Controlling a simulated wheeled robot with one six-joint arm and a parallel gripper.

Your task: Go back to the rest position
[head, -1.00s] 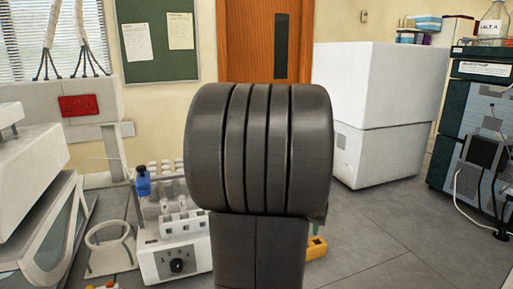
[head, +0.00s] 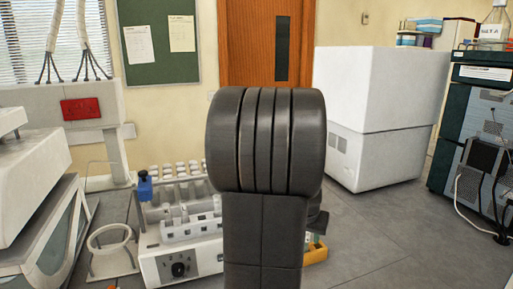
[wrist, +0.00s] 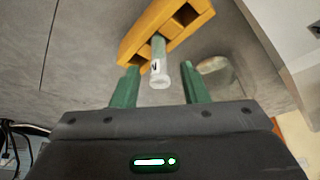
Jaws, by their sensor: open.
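My gripper (wrist: 159,88) shows in the wrist view with its two green fingers apart. Between and beyond the fingertips is a clear tube (wrist: 159,68) with a dark mark and a pale end. The tube stands at a yellow-orange rack (wrist: 165,28); whether it touches either finger I cannot tell, but gaps show on both sides. In the head view my dark arm covers the middle, and the gripper is hidden behind it. A piece of the yellow rack (head: 316,253) shows to the right of my arm.
A white device with a dial (head: 180,268) and rows of tube holders stands left of my arm. A white ring stand (head: 110,250) is further left. A white cabinet (head: 375,120) and a dark instrument stack (head: 480,140) stand behind right. Grey surface at right is clear.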

